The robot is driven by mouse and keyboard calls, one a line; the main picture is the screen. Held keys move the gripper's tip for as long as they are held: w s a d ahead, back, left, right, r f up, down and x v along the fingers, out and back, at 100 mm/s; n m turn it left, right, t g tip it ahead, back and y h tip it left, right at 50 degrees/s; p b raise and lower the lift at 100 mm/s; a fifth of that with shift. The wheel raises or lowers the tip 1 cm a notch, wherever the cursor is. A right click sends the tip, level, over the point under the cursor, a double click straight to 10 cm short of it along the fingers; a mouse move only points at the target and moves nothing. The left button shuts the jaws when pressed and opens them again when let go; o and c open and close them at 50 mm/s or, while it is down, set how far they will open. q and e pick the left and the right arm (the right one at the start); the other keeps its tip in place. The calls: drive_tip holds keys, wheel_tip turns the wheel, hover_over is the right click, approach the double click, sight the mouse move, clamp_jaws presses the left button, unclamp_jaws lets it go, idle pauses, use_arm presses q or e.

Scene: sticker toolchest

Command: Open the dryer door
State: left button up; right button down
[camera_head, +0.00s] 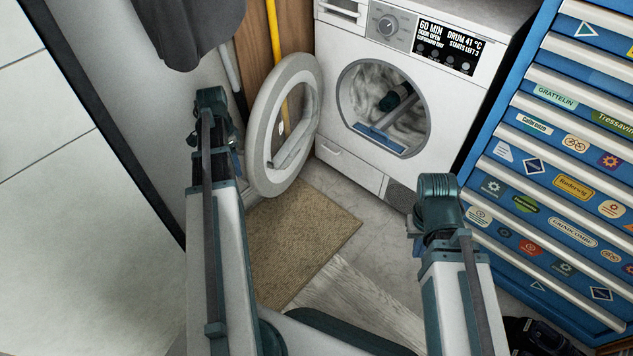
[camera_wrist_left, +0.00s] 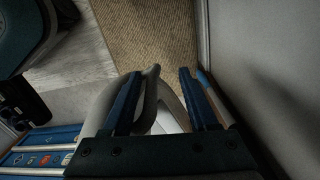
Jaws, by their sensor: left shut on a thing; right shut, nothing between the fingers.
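The white dryer (camera_head: 340,170) stands at the back centre with its round drum opening uncovered. Its round dryer door (camera_head: 268,120) is swung out to the left, and the dryer's display reads "DOOR OPEN". My left arm reaches to the door's left edge. In the left wrist view my left gripper (camera_wrist_left: 168,72) is shut on the pale rim of the door, with the mat below. In the head view that grip is mostly hidden behind the arm. My right gripper (camera_head: 439,190) is in front of the dryer's lower right, apart from it, shut and empty; its fingertips are hard to make out.
Pale laundry and a dark cylindrical item (camera_head: 397,96) show in the drum. A blue toolchest (camera_head: 510,165) with stickers stands close on the right. A brown mat (camera_head: 310,235) lies on the floor in front. A wall and a yellow pole (camera_head: 273,35) are on the left.

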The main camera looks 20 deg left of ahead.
use_arm(q)
hover_over(266, 176)
drive_tip(key=s+d, duration=0.3)
drive_tip(key=s, duration=0.1)
drive_tip(key=w+d+n, duration=0.4)
drive_tip(key=d, duration=1.1)
use_arm(e)
drive_tip(key=shift+w, duration=0.35)
use_arm(q)
wheel_tip(266, 176, up, 16)
drive_tip(key=p, duration=1.6)
drive_tip(key=shift+a, duration=0.4)
use_arm(e)
wheel_tip(266, 176, up, 16)
use_arm(q)
drive_tip(key=shift+f, duration=0.1)
use_arm(e)
drive_tip(key=shift+s+f, duration=0.1)
